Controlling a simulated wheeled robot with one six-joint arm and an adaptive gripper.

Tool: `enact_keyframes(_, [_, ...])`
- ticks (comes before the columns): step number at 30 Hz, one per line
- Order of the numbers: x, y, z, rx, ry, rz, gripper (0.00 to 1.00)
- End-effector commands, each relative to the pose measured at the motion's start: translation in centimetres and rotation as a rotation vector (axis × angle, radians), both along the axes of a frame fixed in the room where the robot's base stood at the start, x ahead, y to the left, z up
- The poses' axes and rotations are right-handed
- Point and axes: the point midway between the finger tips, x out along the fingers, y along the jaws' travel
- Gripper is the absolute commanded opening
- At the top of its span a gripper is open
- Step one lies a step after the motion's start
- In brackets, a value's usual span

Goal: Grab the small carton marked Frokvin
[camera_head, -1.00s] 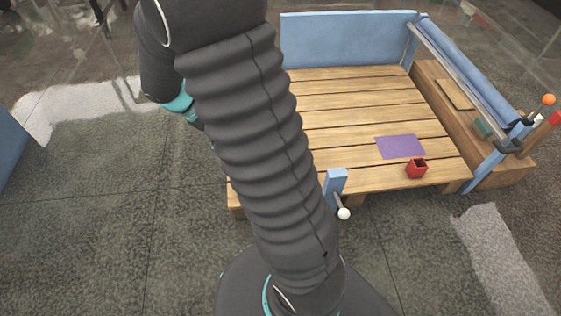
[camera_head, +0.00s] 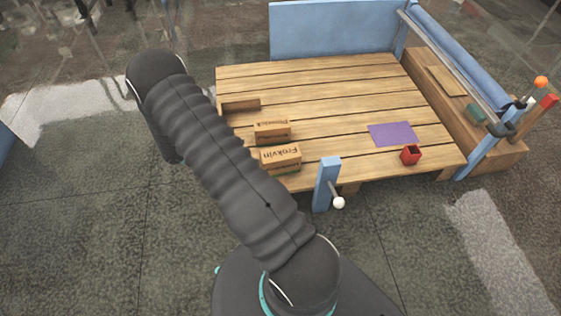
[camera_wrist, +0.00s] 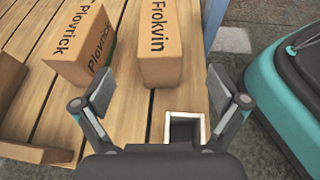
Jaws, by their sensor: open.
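The Frokvin carton (camera_head: 281,157) is a small brown box at the front left of the slatted wooden table, with its name in dark letters. In the wrist view the Frokvin carton (camera_wrist: 160,42) stands ahead of my gripper, roughly between the lines of its two fingers. My gripper (camera_wrist: 162,100) is open and empty, and the carton lies beyond its fingertips, apart from them. In the head view my arm hides the gripper.
The Plovrick carton (camera_wrist: 83,45) stands left of the Frokvin carton; it also shows in the head view (camera_head: 271,131). A white-rimmed square opening (camera_wrist: 184,128) lies near my right finger. A blue post (camera_head: 325,184) stands at the table's front edge. The table's middle is clear.

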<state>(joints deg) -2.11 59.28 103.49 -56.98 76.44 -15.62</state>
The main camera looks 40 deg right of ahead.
Motion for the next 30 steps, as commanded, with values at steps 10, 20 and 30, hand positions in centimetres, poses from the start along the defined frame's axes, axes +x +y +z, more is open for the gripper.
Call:
enact_keyframes(10, [-2.5, -5.1, -2.3, 0.001, 0.0, -0.003, 0.97])
enact_keyframes(20, [-3.5, -7.1, -3.1, 0.002, 0.0, -0.004, 0.97])
enact_keyframes(30, [-5.0, -10.5, -4.5, 0.002, -0.001, -0.002, 0.97])
